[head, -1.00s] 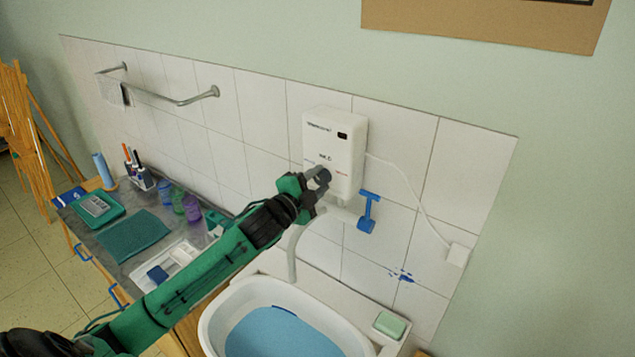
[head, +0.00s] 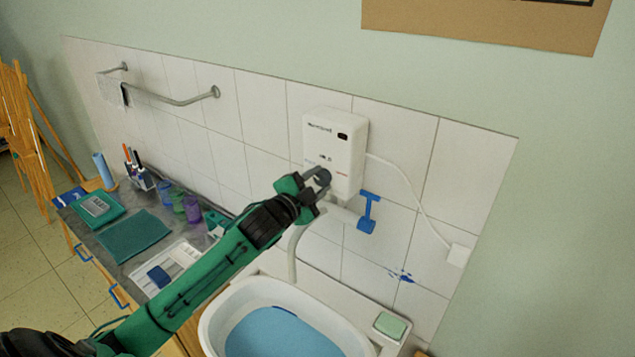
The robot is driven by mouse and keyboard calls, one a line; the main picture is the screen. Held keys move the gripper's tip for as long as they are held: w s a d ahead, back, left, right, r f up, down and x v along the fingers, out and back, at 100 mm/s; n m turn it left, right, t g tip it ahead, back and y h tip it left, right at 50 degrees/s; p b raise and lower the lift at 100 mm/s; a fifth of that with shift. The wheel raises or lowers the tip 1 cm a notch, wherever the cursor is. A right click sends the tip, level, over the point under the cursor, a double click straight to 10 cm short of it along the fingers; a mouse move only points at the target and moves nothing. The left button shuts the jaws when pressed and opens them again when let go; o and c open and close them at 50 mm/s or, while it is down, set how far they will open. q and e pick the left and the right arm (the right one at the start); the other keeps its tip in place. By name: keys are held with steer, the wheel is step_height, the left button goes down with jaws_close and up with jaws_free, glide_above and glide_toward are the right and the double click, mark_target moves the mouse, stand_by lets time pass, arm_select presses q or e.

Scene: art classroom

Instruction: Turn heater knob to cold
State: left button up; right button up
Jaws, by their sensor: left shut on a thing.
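My left gripper (head: 318,182) is at the lower front of the heater, shut on the dark round knob (head: 323,176). The jaws hide part of the knob, so its pointer cannot be read. My right gripper is not in view.
A white basin (head: 225,307) with blue water stands below, with a spout above it. Soap (head: 390,325) lies on the basin ledge. Jars and trays crowd the left counter.

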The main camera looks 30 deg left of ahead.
arm_select(q)
steer(key=o, duration=1)
steer(key=shift+a, duration=0.1)
steer(key=shift+s, duration=0.1)
steer(key=shift+s+f, duration=0.15)
steer(key=shift+s, duration=0.05)
steer(key=shift+s+a+b, duration=0.3)
steer(key=shift+s+b, duration=0.8)
steer(key=shift+s, duration=1.1)
steer(key=shift+s+a+b, duration=0.35)
steer(key=shift+s+b, duration=0.7)
steer(key=shift+s, duration=1.15)
steer(key=shift+s+a+b, duration=0.3)
steer(key=shift+s+b, duration=0.8)
steer(key=shift+s, duration=1.1)
